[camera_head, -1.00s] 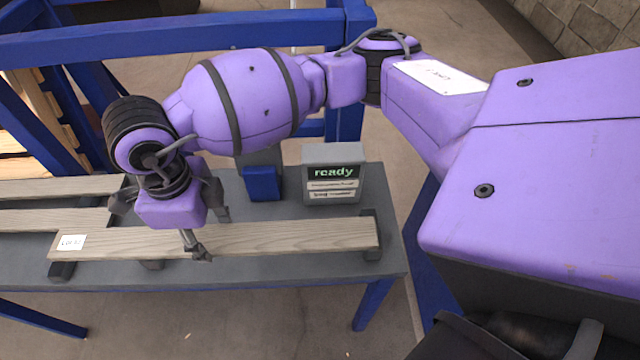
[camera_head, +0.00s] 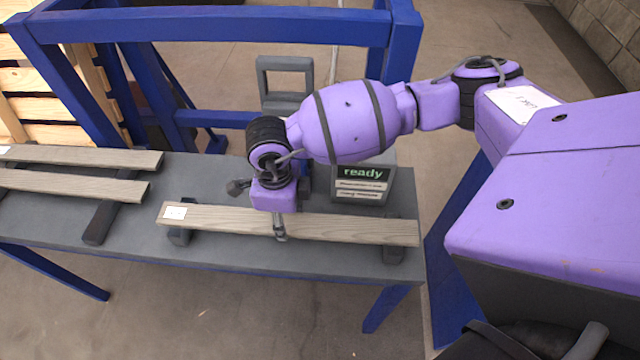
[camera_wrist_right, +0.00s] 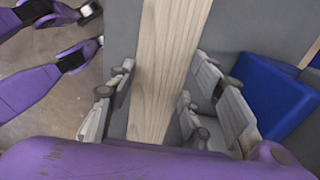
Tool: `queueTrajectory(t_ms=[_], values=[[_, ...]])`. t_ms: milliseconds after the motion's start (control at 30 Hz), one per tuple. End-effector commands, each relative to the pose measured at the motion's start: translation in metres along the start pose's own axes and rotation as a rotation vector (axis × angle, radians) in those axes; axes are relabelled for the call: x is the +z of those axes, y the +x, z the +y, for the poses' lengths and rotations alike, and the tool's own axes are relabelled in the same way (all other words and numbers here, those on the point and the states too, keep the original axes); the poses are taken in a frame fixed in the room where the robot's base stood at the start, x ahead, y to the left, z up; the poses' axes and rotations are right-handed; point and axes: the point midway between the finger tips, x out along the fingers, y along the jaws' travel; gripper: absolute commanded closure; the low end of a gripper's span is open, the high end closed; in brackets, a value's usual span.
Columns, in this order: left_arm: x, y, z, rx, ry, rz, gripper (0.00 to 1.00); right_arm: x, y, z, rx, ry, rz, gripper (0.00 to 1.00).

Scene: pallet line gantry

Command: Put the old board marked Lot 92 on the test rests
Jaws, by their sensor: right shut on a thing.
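A grey-brown board (camera_head: 340,225) with a small white label (camera_head: 175,212) near its left end lies lengthwise along the grey bench; the label's print is too small to read now. Its ends are over two dark rests, the left rest (camera_head: 180,236) and the right rest (camera_head: 393,252); it looks level and appears to touch them. My right gripper (camera_head: 279,225) is shut on the board near its middle, from above. In the right wrist view the fingers (camera_wrist_right: 155,95) stand either side of the board (camera_wrist_right: 165,65). My left gripper is not in view.
Two similar boards (camera_head: 75,183) lie at the left on a dark support (camera_head: 103,220). A grey box (camera_head: 363,185) reading "ready" stands behind the held board, partly hidden by my arm. A blue frame (camera_head: 215,28) rises behind the grey bench (camera_head: 215,255).

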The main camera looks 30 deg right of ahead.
Motion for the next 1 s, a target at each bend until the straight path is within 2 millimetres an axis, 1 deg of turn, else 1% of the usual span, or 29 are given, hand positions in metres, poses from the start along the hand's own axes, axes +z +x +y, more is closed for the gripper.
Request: queueTrajectory(t_ms=[167, 300, 333, 467, 800, 933, 1000], values=[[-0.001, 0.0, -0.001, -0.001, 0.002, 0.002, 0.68, 0.002, -0.003, -0.001, -0.004, -0.001, -0.004, 0.88], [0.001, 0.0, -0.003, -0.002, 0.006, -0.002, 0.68, 0.002, 0.0, -0.001, -0.003, -0.001, -0.004, 0.88], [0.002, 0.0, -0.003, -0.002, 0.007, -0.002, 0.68, 0.002, 0.001, -0.001, -0.003, -0.001, -0.003, 0.52], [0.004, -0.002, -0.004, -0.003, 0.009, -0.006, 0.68, 0.002, 0.0, -0.001, -0.004, -0.001, -0.004, 0.35], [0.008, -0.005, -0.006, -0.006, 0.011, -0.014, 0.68, 0.002, -0.002, -0.002, -0.005, -0.001, -0.005, 0.35], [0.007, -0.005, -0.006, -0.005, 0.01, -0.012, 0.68, 0.003, -0.014, -0.003, -0.006, -0.001, -0.007, 0.35], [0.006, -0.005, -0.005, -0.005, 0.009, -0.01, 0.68, 0.003, -0.026, -0.003, -0.008, -0.002, -0.007, 0.35]])
